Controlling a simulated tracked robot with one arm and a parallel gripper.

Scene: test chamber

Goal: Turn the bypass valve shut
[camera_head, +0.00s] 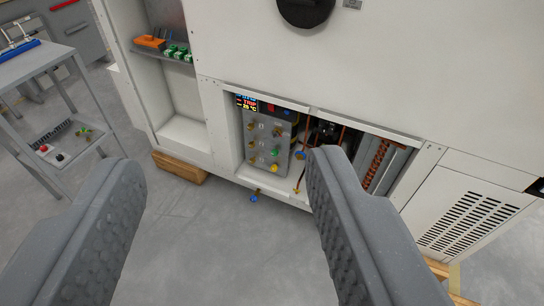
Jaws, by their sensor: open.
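My gripper (225,168) is open and empty, its two grey padded fingers wide apart in the foreground. Beyond and between them is the open lower bay of a white cabinet (215,115). A small valve with a blue handle (254,198) sticks out below the bay's bottom edge. Another small blue and orange fitting (300,155) sits inside the bay near copper pipes, close to the right fingertip in the picture. I cannot tell which of these is the bypass valve, or how far either is turned. The fingers touch neither. The right finger hides part of the bay.
A wooden block (180,166) supports the cabinet. A grey cart (60,120) stands at left. A vented panel (468,222) is at right. The floor before the cabinet is clear.

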